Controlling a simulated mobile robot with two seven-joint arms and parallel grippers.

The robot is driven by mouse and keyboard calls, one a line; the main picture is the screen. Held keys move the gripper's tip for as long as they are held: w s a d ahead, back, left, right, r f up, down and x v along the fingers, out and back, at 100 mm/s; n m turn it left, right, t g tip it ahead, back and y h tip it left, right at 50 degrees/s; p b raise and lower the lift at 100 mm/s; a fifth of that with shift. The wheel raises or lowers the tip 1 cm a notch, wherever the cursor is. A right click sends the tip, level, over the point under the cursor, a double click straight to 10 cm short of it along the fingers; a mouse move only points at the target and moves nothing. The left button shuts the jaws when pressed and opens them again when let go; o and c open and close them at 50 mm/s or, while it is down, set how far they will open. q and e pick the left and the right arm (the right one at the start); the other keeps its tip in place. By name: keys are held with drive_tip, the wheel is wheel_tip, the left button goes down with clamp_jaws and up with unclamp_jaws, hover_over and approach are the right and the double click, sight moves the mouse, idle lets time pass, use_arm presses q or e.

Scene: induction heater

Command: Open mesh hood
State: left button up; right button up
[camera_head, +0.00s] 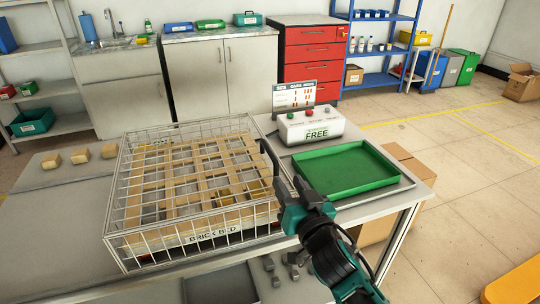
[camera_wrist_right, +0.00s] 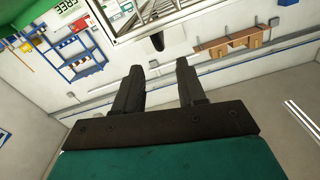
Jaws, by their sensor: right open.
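The mesh hood (camera_head: 122,196) is a light wire cage lying down over the brick bed (camera_head: 212,232), on the grey table. Wooden-coloured bricks or slats show through its mesh. A dark upright bar, which looks like the hood's handle (camera_head: 268,158), stands at its right edge. My right gripper (camera_head: 284,196) is just right of the hood, close to this bar. In the right wrist view my right gripper (camera_wrist_right: 158,76) has its fingers apart with nothing between them. The dark handle end (camera_wrist_right: 158,42) shows just beyond the fingertips, against the wire frame. My left gripper is not in view.
A green tray (camera_head: 345,169) lies right of the hood, close to my right arm. A control box (camera_head: 311,128) marked FREE and a small display (camera_head: 294,95) stand behind it. Several tan blocks (camera_head: 80,156) sit at the table's left. Cardboard boxes (camera_head: 408,165) stand beyond the table's right edge.

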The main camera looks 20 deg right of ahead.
sight(277, 165)
drive_tip(key=w, duration=1.1)
drive_tip(key=shift+a, duration=0.2)
drive_tip(key=shift+c, duration=0.2)
clamp_jaws()
